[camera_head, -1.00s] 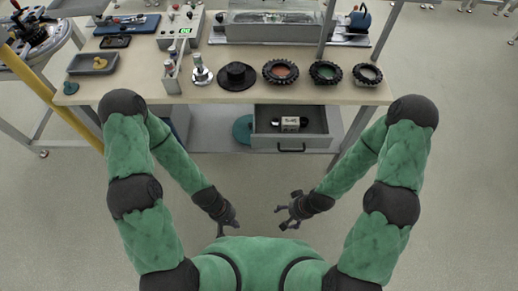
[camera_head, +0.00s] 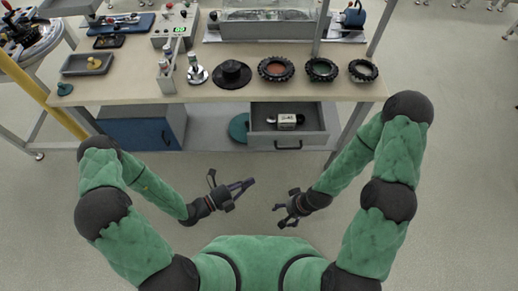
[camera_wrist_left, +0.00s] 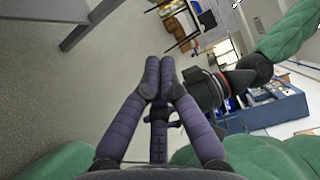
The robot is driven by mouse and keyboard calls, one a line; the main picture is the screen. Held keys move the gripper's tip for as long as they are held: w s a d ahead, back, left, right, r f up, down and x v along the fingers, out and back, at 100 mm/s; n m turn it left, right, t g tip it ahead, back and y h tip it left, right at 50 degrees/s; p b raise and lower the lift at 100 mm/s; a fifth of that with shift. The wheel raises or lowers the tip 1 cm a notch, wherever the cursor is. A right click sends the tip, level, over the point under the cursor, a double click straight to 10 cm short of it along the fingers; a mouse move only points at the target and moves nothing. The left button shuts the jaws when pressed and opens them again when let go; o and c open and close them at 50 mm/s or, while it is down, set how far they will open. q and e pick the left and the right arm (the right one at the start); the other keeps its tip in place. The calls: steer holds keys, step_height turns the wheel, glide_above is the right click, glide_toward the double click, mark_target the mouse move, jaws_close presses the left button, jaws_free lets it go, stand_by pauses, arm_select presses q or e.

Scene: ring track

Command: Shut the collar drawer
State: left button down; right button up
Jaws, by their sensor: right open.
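The grey drawer (camera_head: 262,119) under the bench stands pulled out, its front panel and dark handle (camera_head: 288,145) facing me. A small white and black part (camera_head: 286,121) lies inside it. My right gripper (camera_head: 284,214) is open and empty, lower and nearer to me, below the drawer handle in the picture.
A blue cabinet (camera_head: 140,133) stands under the bench's left part. A teal disc (camera_head: 239,128) is just left of the drawer. The benchtop (camera_head: 140,88) carries several rings, a black hat-shaped part (camera_head: 231,74) and a grey tray (camera_head: 72,65). The floor before the drawer is clear.

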arm_select(q)
steer(key=w+a+n+t+y, duration=0.3)
steer(key=a+n+t, duration=0.1)
steer(key=b, duration=0.4)
glide_toward(266, 141)
steer(key=s+d+x, duration=0.1)
steer(key=x, duration=0.3)
steer(key=shift+w+a+r, duration=0.15)
steer(key=shift+w+a, duration=0.05)
steer(key=shift+w, duration=0.75)
steer(key=shift+w, duration=0.1)
